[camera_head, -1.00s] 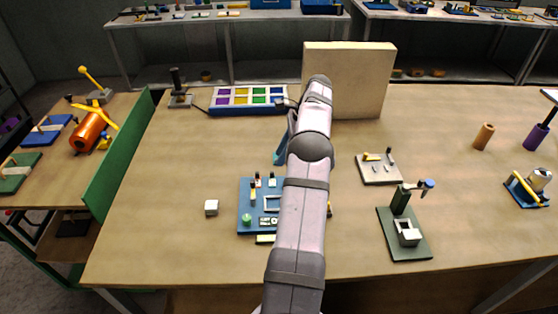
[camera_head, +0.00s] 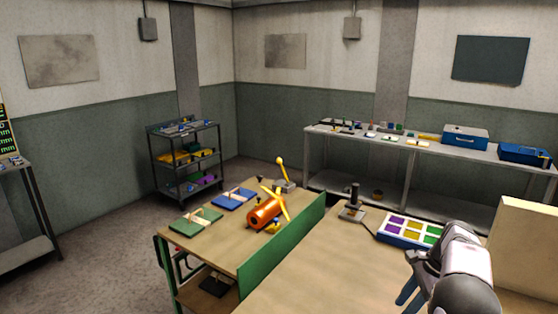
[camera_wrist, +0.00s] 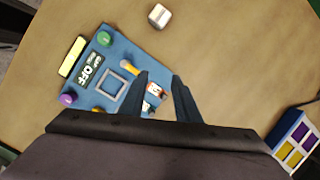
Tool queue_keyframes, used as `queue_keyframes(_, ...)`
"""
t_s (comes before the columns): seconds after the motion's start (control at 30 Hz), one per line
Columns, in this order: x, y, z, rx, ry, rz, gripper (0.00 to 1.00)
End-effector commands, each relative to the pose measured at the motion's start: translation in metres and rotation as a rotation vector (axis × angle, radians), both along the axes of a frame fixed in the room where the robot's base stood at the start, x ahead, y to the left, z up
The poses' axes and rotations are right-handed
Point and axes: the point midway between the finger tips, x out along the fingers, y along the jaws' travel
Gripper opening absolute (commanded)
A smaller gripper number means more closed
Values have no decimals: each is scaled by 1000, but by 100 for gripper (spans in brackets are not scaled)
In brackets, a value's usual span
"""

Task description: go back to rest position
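My gripper (camera_wrist: 158,80) shows in the wrist view with its two dark fingers apart and nothing between them. It hangs above the bench, over the edge of a blue board (camera_wrist: 118,55). The board carries a green knob (camera_wrist: 104,39), a purple knob (camera_wrist: 68,99), a square frame (camera_wrist: 109,84) and a label reading OFF. In the head view my arm is at the lower right, and part of my gripper (camera_head: 408,287) shows at its left side. The fingertips are not clear there.
A white cube (camera_wrist: 159,16) lies on the bench beyond the board. A tray with coloured compartments (camera_head: 391,236) is close to my arm. A pale upright block (camera_head: 525,245) stands to its right. A green panel (camera_head: 282,247) edges the side table with the orange cylinder (camera_head: 264,214).

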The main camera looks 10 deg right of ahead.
Motion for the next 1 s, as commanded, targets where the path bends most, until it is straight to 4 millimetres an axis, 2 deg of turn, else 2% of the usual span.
queue_keyframes(0.03,3,26,5,-23,-2,95,30)
queue_keyframes(0.17,-2,83,11,-81,-11,336,30)
queue_keyframes(0.27,-13,126,12,-122,-19,529,30)
queue_keyframes(0.4,-39,182,11,-175,-33,805,30)
queue_keyframes(0.47,-54,204,10,-197,-40,924,30)
queue_keyframes(0.6,-95,249,3,-242,-59,1209,30)
queue_keyframes(0.8,-155,291,-11,-291,-90,1565,30)
queue_keyframes(1.0,-195,308,-23,-311,-110,1780,30)
